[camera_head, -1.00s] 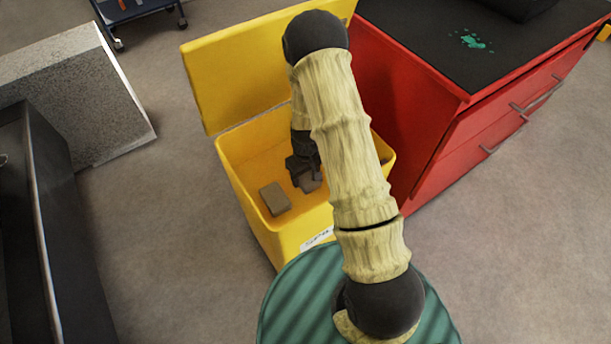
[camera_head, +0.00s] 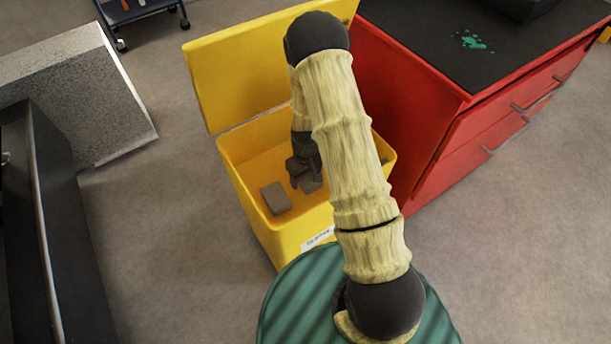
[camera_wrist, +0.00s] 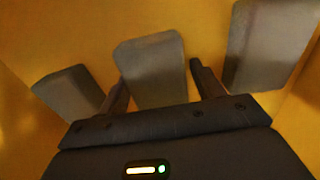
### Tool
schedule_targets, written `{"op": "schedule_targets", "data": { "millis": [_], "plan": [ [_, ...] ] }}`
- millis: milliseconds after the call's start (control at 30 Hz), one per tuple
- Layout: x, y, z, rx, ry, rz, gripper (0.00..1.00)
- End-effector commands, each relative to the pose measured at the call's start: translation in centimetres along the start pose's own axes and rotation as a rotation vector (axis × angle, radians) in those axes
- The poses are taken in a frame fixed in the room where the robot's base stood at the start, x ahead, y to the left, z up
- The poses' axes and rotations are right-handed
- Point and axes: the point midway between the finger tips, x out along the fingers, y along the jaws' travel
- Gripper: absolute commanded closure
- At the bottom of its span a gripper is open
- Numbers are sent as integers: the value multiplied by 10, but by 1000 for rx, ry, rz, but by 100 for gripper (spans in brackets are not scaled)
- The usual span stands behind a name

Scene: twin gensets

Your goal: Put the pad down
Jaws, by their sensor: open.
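My gripper (camera_head: 303,174) is down inside the yellow bin (camera_head: 238,190). In the wrist view my gripper (camera_wrist: 158,76) has its two fingers spread, one on each side of a grey-brown pad (camera_wrist: 152,68). That pad (camera_head: 312,184) shows partly below the fingers in the head view. The fingers appear apart from its sides. Whether it rests fully on the bin floor is hard to tell. A second pad (camera_head: 277,197) lies on the bin floor to the left in the head view.
The wrist view shows two other pads, one at left (camera_wrist: 68,90) and one at right (camera_wrist: 270,45). The bin's yellow lid (camera_head: 245,65) stands open behind. A red cabinet (camera_head: 420,110) stands close on the right. A grey block (camera_head: 75,85) stands to the left.

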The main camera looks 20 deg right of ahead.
Motion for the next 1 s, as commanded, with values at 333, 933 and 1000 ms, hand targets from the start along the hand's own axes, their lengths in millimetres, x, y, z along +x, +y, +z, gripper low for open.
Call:
{"op": "schedule_targets", "data": {
  "millis": [333, 933, 1000],
  "plan": [
    [-11, 8, 0, 10, 5, 10, 20],
    [-118, 2, 0, 3, 4, 4, 20],
    [-122, 2, 0, 3, 2, 4, 20]
  ]
}}
